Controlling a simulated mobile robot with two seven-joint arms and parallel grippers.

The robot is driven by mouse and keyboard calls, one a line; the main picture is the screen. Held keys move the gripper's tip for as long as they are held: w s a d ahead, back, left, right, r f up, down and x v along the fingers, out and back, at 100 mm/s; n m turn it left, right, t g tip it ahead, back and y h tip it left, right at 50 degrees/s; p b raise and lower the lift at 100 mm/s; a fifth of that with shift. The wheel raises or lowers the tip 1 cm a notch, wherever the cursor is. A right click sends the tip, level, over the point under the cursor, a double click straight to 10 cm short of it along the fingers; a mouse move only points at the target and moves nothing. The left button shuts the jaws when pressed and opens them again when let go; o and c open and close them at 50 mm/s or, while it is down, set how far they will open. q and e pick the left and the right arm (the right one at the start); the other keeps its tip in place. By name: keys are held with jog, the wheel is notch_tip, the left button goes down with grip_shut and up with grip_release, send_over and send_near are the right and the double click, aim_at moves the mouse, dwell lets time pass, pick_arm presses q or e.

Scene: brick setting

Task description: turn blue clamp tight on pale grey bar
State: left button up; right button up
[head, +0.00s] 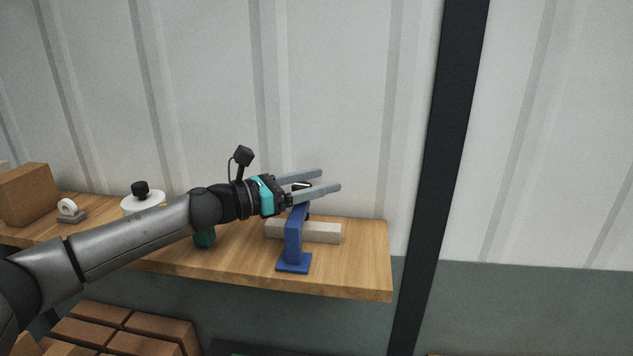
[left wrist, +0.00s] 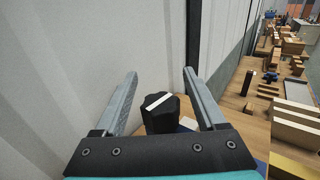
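The blue clamp (head: 293,243) stands on the wooden shelf, its foot flat on the wood. The pale grey bar (head: 323,233) lies at the clamp, passing behind its blue upright. My left gripper (head: 330,180) is over the top of the clamp, with its fingers spread. In the left wrist view a black knob (left wrist: 160,117) with a white stripe is between the fingers of my left gripper (left wrist: 160,74), with gaps at both sides. The fingers partly hide the clamp's top in the head view. My right gripper is not in view.
The wooden shelf (head: 355,270) ends just right of the bar. A brown block (head: 27,194), a white tape roll (head: 68,208), a white round thing with a black knob (head: 140,189) and a dark green object (head: 205,238) are to the left. A pale corrugated wall stands close behind.

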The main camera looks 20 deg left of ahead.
aim_at(293, 190)
pick_arm(q)
jog(key=shift+s+a+f+b, duration=0.15)
jog(key=shift+s+a+b, duration=0.2)
jog(key=shift+s+a, duration=0.05)
jog(key=b+v, duration=0.3)
jog(key=v, duration=0.1)
jog(key=shift+s+a+f, duration=0.15)
jog(key=shift+s+a, duration=0.05)
jog(key=shift+s+a+b, duration=0.45)
jog(key=shift+s+b, duration=0.15)
jog(key=shift+s+r, duration=0.15)
jog(key=shift+r, duration=0.15)
jog(key=shift+a, duration=0.1)
jog(key=shift+s, duration=0.1)
